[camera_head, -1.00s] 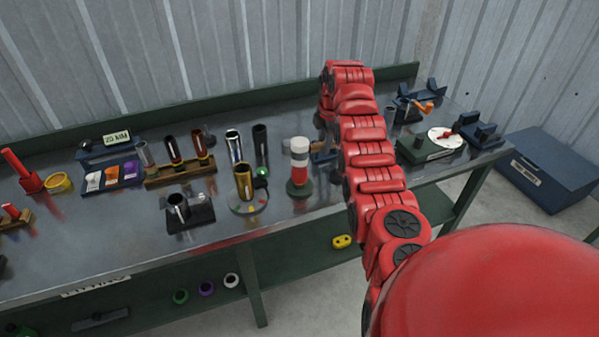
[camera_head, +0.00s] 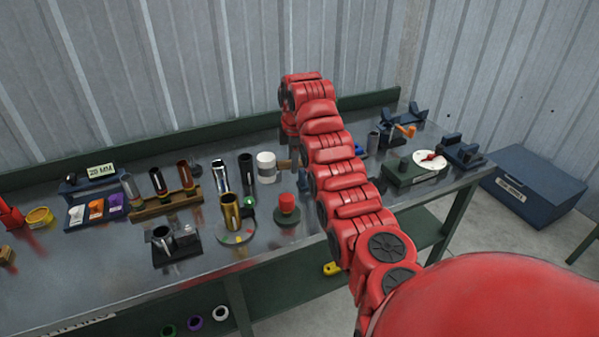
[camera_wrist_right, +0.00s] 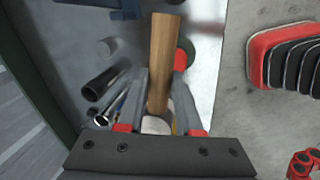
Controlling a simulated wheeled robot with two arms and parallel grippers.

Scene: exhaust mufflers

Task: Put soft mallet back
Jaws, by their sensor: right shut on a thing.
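The soft mallet has a white head (camera_head: 266,166) and a wooden handle (camera_head: 284,164). In the head view it is held over the back part of the bench, behind the red-topped round stand. My right gripper (camera_head: 291,154) reaches down there from above, partly hidden by my own arm. In the right wrist view, the right gripper (camera_wrist_right: 160,106) is shut on the mallet, its fingers either side of it near the pale head (camera_wrist_right: 157,125). The handle (camera_wrist_right: 165,60) points away from the palm. I cannot tell whether the mallet touches the bench. My left gripper is out of view.
Close by stand a dark tube (camera_head: 247,172), a chrome tube (camera_head: 220,176), a gold cup (camera_head: 231,211) and the red-topped stand (camera_head: 287,203). A green block with a white dial (camera_head: 430,160) is on the right. Open bench surface (camera_head: 100,275) lies at the front left.

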